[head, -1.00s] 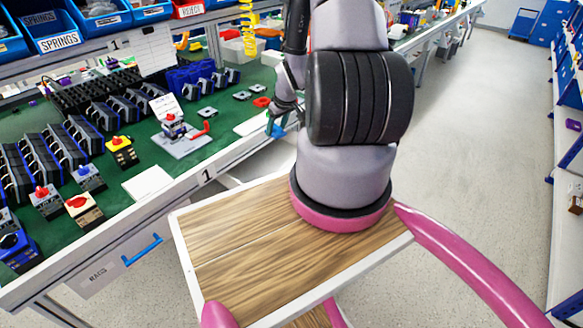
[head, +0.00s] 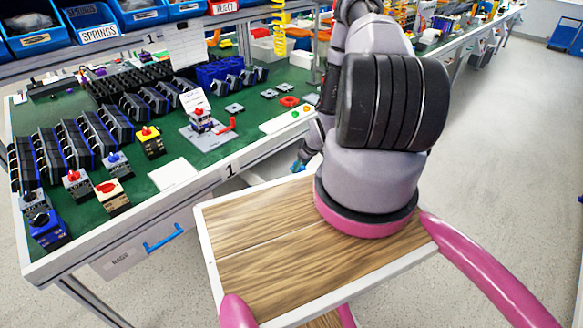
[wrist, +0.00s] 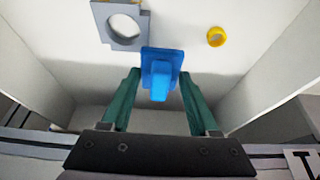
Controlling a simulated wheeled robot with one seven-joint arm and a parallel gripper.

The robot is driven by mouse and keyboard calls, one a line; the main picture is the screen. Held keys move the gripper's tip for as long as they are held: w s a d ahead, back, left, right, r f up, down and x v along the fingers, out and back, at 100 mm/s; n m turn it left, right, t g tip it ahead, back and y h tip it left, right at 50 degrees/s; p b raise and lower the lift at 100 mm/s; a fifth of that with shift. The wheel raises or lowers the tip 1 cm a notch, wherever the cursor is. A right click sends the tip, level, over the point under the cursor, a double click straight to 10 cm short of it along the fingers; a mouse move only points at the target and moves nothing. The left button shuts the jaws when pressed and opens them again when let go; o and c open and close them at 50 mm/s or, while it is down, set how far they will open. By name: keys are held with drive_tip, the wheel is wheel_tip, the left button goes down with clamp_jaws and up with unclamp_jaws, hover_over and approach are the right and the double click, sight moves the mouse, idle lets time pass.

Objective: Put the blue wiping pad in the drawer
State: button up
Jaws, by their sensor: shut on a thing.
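My gripper (wrist: 160,76) has two green fingers shut on the blue wiping pad (wrist: 161,80) in the wrist view. The pad has a flat base and a raised grip between the fingertips. Both are over an open white-walled drawer (wrist: 262,62); I cannot tell whether the pad touches its floor. In the head view a bit of blue at my gripper (head: 300,165) shows low beside the bench's front edge, partly behind my arm. The drawer's inside is not clear in that view.
A grey plate with a round hole (wrist: 124,24) and a yellow ring (wrist: 216,37) lie in the drawer. The green-topped bench (head: 140,195) carries several switches. A front marked RAGS with a blue handle (head: 165,238) is below it at left.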

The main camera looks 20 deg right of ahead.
sight(288, 171)
drive_tip(key=w, duration=0.1)
drive_tip(key=w+f, duration=0.1)
drive_tip(key=a, duration=0.1)
drive_tip(key=shift+w+f, duration=0.25)
drive_tip(key=shift+w, duration=0.15)
drive_tip(key=shift+w+a+f, duration=0.25)
drive_tip(key=shift+w+f, duration=0.25)
drive_tip(key=shift+w, duration=0.15)
drive_tip(key=shift+w+a+f, duration=0.25)
drive_tip(key=shift+w+f, duration=0.25)
drive_tip(key=shift+w, duration=0.1)
drive_tip(key=shift+w+f, duration=0.15)
drive_tip(key=shift+w, duration=0.05)
drive_tip(key=shift+f, duration=0.1)
drive_tip(key=o, duration=1.3)
